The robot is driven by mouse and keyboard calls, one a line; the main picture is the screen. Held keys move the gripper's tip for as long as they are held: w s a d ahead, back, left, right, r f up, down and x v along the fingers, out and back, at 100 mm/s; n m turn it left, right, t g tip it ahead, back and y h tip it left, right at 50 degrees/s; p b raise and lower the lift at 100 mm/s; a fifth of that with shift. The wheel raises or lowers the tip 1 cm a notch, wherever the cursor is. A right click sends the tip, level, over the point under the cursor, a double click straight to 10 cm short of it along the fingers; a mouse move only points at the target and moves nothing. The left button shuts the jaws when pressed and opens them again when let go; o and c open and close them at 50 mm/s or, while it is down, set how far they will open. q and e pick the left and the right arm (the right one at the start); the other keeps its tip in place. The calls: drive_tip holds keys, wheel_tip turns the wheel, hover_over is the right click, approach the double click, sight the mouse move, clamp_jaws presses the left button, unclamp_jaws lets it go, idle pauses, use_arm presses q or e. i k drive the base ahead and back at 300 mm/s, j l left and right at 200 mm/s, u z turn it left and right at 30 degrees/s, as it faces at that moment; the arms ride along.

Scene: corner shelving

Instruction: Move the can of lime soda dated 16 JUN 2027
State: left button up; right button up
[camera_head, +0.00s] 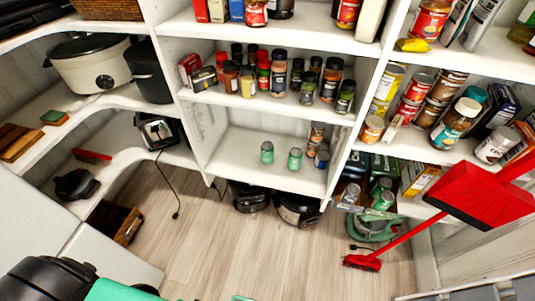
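Two small green cans, one to the left (267,152) and one to the right (295,159), stand upright and apart on the lower shelf of the middle unit. More green cans (383,199) stand in the lower right shelving among other goods. Labels and dates are too small to read, so I cannot tell which can is dated 16 JUN 2027. Black and teal parts at the bottom left edge look like my own body. Neither gripper shows in the head view.
Spice jars (278,75) fill the shelf above the two cans. Stacked tins (317,135) stand right of them; the shelf's left part is bare. Black appliances (298,208) sit on the floor below. A red broom and dustpan (470,190) lean at right. The middle floor is clear.

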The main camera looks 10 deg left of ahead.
sight(266, 147)
drive_tip(key=i+j+z, duration=0.45)
drive_tip(key=j+z, duration=0.2)
drive_tip(key=i+j+z, duration=0.15)
drive_tip(key=j+z, duration=0.15)
drive_tip(key=i+j+z, duration=0.15)
drive_tip(key=j+z, duration=0.15)
drive_tip(key=j, duration=0.15)
drive_tip(key=k+l+u, duration=0.3)
drive_tip(key=i+j+z, duration=0.3)
